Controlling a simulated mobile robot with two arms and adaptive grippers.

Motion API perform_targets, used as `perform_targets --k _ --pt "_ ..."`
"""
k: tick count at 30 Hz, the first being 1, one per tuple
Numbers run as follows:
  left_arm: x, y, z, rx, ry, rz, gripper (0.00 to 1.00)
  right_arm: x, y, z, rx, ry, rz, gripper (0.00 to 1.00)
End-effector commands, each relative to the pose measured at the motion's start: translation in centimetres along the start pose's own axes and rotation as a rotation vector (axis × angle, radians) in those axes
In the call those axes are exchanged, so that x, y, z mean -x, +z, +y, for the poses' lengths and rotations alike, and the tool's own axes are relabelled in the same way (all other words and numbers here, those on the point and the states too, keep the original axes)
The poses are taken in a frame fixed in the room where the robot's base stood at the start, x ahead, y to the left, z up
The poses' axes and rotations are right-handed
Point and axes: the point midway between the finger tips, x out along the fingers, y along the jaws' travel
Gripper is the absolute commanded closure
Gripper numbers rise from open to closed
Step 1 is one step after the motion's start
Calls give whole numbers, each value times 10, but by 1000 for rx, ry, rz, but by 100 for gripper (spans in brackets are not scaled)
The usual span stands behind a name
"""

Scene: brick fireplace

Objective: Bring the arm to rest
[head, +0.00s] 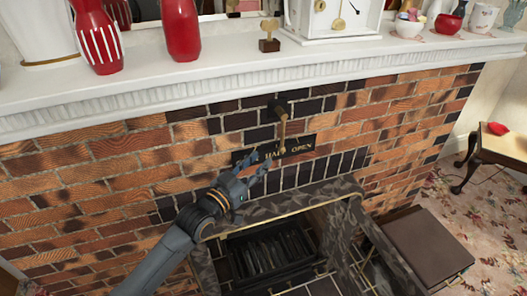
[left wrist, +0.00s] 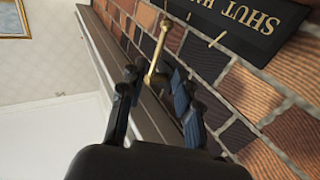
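My left gripper (head: 257,171) reaches in from the lower left in the head view, in front of the brick wall just below the plaque. In the left wrist view its two fingers (left wrist: 155,92) stand apart, with a gap between them, so it is open. My right gripper is in neither view.
A white mantel (head: 215,90) with red vases (head: 182,30) and a clock (head: 335,14) juts out above. The fireplace grate (head: 265,258) is below; a dark box (head: 428,245) stands right.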

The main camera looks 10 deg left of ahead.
Motion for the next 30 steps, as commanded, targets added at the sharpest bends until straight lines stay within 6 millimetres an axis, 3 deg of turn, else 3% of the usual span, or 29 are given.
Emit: perform_targets --k 5,8,11,15,18,24,30 --pt "2 4 3 2 1 -16 68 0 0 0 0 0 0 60" --pt "14 23 14 7 2 -92 68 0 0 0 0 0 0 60" --pt "41 55 33 14 -2 -241 68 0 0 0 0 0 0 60" --pt "104 105 57 24 -30 -519 68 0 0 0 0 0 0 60" --pt "154 130 67 33 -63 -710 68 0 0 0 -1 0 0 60" --pt "235 153 77 55 -124 -978 68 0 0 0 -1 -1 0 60" --pt "298 159 83 83 -176 -1172 68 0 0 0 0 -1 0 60"
